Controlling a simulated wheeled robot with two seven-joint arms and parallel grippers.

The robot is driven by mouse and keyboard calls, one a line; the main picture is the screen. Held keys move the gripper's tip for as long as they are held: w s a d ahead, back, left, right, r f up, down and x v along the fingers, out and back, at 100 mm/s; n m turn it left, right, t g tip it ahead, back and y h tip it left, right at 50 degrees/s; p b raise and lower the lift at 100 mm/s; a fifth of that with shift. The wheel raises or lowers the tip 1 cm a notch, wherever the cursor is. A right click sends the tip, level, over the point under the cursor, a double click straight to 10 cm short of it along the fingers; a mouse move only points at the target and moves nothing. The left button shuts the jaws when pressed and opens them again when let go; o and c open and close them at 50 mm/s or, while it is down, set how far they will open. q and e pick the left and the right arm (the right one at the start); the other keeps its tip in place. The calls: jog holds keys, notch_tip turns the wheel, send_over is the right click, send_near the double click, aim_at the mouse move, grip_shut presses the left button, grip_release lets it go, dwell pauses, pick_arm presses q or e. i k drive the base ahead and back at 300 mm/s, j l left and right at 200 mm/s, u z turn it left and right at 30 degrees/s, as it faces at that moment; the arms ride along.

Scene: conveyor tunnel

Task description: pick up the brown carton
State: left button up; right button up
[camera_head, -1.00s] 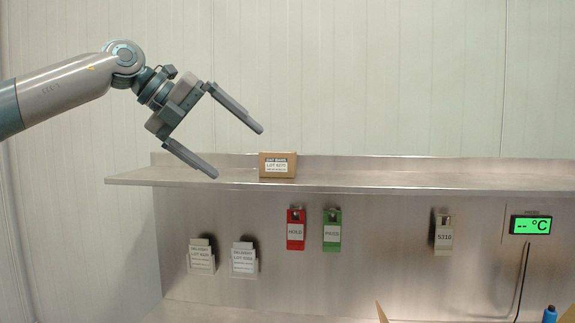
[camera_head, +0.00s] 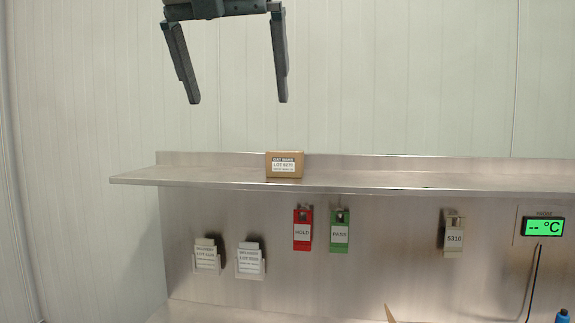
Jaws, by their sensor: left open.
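The brown carton (camera_head: 285,155), a small box with a white and black label on its front, stands upright on the metal shelf (camera_head: 420,180). My left gripper (camera_head: 238,102) is above the shelf and a little left of the carton. Its two fingers are spread wide, point down and hold nothing. The fingertips are clear of the carton. My right gripper is not in view.
A red HOLD tag (camera_head: 303,232), a green PASS tag (camera_head: 339,235) and a beige 5310 tag (camera_head: 454,240) hang below the shelf. Two label holders (camera_head: 207,259) are at left. A green-lit probe display (camera_head: 543,227) is at right. The shelf right of the carton is clear.

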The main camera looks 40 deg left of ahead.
aim_at(279, 164)
jog(key=i+j, duration=0.7)
jog(key=i, duration=0.2)
